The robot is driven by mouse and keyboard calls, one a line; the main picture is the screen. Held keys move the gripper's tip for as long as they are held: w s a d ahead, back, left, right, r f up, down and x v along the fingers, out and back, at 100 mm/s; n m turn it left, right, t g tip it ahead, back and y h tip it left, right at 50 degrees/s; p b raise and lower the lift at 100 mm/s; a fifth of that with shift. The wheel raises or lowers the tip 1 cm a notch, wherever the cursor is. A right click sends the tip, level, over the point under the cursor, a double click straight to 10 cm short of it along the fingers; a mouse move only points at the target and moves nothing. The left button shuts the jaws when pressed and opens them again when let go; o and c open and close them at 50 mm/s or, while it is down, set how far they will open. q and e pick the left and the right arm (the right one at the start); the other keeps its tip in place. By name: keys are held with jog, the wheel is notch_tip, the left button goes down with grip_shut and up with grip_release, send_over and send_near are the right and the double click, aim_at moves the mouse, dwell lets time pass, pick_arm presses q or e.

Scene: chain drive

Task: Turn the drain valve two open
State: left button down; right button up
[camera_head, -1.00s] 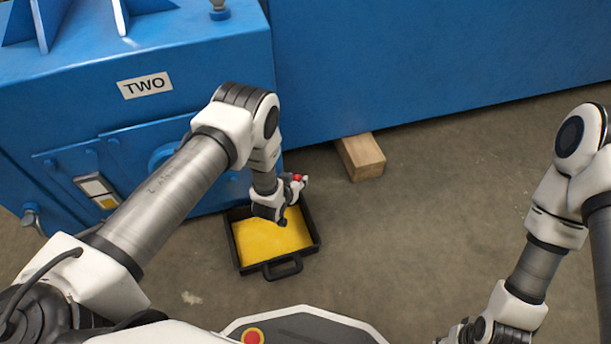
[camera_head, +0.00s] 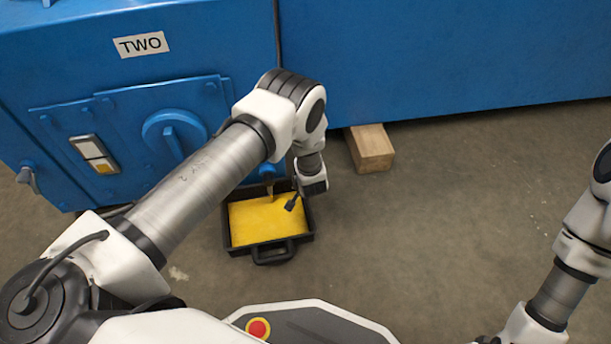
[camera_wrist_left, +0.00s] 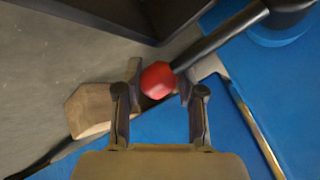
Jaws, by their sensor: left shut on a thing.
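The drain valve's black lever with a red ball knob (camera_wrist_left: 157,80) shows in the left wrist view. The knob sits between the fingers of my left gripper (camera_wrist_left: 160,98), which is shut on it. In the head view my left gripper (camera_head: 298,196) is low by the blue machine's corner, over the tray. My wrist hides the knob there. A short brownish-yellow piece or stream (camera_head: 270,188) hangs below a blue fitting; I cannot tell which. The label TWO (camera_head: 142,44) is on the machine above. My right gripper is out of view.
A black tray (camera_head: 272,254) with yellow contents stands on the floor below the valve. A wooden block (camera_head: 370,149) supports the blue machine (camera_head: 450,55). Floor to the right is clear.

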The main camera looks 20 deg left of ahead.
pick_arm(q)
jog(key=shift+s+f, duration=0.35)
jog(key=shift+s, duration=0.05)
jog(key=c, duration=0.7)
grip_release()
jog(key=shift+c, duration=0.2)
jog(key=shift+w+r, duration=0.1)
jog(key=v, duration=1.2)
